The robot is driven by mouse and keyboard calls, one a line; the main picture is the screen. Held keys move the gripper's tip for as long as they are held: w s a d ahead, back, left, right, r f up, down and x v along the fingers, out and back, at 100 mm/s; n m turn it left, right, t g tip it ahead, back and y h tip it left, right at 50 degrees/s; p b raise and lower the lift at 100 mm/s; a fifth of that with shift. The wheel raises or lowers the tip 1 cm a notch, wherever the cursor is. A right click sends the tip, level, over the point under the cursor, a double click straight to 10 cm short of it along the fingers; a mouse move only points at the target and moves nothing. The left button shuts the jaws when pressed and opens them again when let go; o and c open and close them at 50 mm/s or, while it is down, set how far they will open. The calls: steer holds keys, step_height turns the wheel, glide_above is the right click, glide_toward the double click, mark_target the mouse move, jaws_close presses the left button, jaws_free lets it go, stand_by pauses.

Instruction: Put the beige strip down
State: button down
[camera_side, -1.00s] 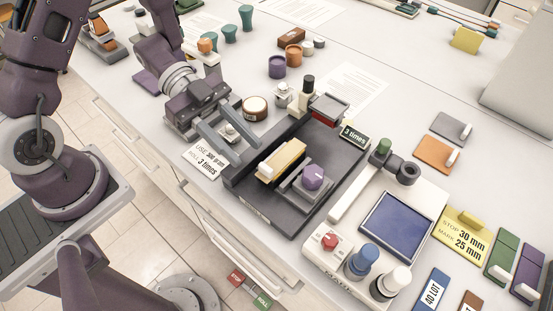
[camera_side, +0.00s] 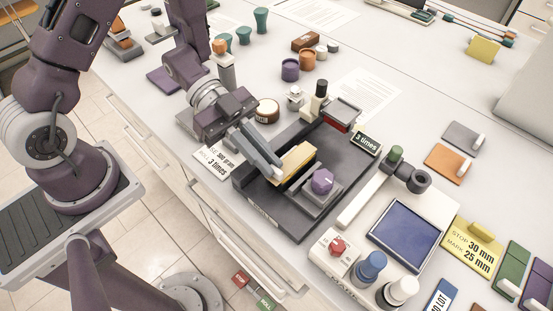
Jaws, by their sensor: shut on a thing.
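The beige strip (camera_side: 298,158) is at the middle of the black tray-like base (camera_side: 285,220), beside the block with the purple knob (camera_side: 321,182). My gripper (camera_side: 275,170) reaches in from the upper left, its grey fingers shut at the strip's left end. The fingers hide that end, where a white tab showed earlier. I cannot tell whether the strip rests on the base or is slightly raised.
A white device with a blue panel (camera_side: 405,235) stands close on the right. A round tin (camera_side: 267,111) is behind my gripper.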

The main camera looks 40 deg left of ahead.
step_height(320, 180, up, 10)
stand_by(0.3)
step_height(320, 180, down, 10)
steer(key=shift+r, duration=0.15)
stand_by(0.3)
steer(key=shift+f, duration=0.2)
steer(key=c, duration=1.5)
jaws_free()
steer(key=shift+c, duration=0.2)
